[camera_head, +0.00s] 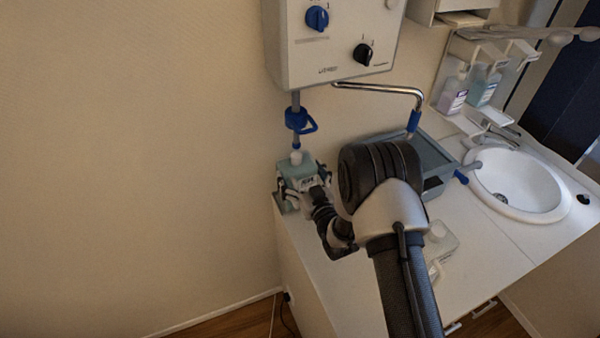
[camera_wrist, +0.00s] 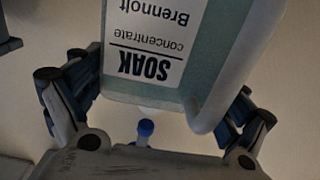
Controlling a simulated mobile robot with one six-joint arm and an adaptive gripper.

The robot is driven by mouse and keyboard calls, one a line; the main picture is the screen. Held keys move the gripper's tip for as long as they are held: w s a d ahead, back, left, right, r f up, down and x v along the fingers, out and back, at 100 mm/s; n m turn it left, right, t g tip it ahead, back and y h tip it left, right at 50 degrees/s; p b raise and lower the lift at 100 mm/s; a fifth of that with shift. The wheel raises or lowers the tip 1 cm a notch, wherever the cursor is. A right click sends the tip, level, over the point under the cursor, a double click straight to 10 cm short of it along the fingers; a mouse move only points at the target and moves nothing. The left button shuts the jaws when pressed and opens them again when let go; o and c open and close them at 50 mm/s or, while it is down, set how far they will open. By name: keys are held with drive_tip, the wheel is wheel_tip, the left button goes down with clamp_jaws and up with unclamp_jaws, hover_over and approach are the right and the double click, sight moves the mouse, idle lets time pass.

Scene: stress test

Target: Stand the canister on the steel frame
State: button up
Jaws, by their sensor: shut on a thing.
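The canister (camera_head: 297,179) is pale teal with a white cap, at the wall end of the counter under the blue-handled fitting. It looks roughly upright. In the wrist view the canister (camera_wrist: 215,55) fills the top middle, its "SOAK concentrate Brennolt" label upside down. My gripper (camera_head: 305,188) is shut on it, with a finger at each side; the wrist view also shows my gripper (camera_wrist: 160,95). The canister's underside is hidden. I cannot clearly make out the steel frame, nor tell whether the canister touches a support.
A wall dispenser box (camera_head: 330,45) hangs above, with a blue fitting (camera_head: 298,121) over the canister. A chrome pipe (camera_head: 390,88) and a grey bin (camera_head: 440,156) stand right. Another pale canister (camera_head: 441,243) is partly behind my arm. A sink (camera_head: 520,180) lies farther right.

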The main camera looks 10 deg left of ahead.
drive_tip(key=o, duration=1.8)
drive_tip(key=shift+r, duration=0.1)
drive_tip(key=p+v, duration=0.1)
drive_tip(key=v, duration=1.1)
